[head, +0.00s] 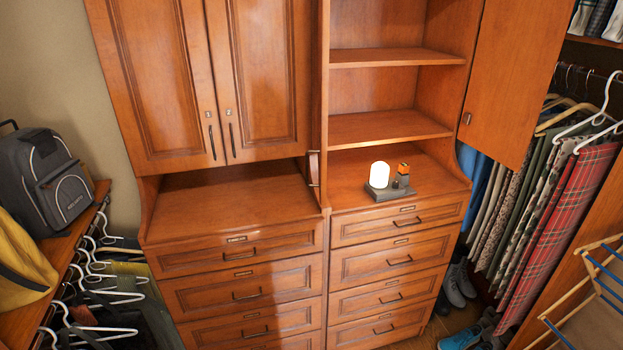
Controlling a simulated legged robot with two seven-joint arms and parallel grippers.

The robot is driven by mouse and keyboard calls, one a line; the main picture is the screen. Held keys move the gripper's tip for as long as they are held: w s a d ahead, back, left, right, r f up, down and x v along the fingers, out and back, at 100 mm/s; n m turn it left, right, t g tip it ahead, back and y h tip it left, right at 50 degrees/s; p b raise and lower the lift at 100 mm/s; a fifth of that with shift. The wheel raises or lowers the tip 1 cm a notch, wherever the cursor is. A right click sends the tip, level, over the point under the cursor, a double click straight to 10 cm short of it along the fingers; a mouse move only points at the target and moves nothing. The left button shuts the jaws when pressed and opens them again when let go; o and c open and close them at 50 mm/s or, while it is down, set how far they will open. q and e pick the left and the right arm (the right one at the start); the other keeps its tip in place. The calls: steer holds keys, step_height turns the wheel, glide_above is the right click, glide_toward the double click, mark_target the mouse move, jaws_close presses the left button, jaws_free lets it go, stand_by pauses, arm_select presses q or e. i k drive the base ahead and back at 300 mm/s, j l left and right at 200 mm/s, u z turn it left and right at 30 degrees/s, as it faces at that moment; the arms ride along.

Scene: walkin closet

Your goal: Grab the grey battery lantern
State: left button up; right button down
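What looks like the grey battery lantern (379,175) is on the wooden ledge (345,165) above the right-hand drawers. It has a glowing white rounded top, and a flat grey base (388,194) is under it. A small grey and orange piece (402,174) stands just right of the white part. I cannot tell whether that piece and the base belong to the lantern. Neither of my grippers is in view.
Open shelves (390,127) are above the ledge, and an open wooden door (515,80) hangs at its right. Closed cupboard doors (262,80) are at left. A grey backpack (45,180) sits far left. Hanging clothes (560,210) and a wooden rack (560,300) are at right.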

mark_target(379, 188)
steer(key=u, duration=0.25)
steer(key=i+l+u, duration=0.15)
steer(key=l+u, duration=0.55)
steer(key=i+l+u, duration=0.1)
steer(key=l+u, duration=0.25)
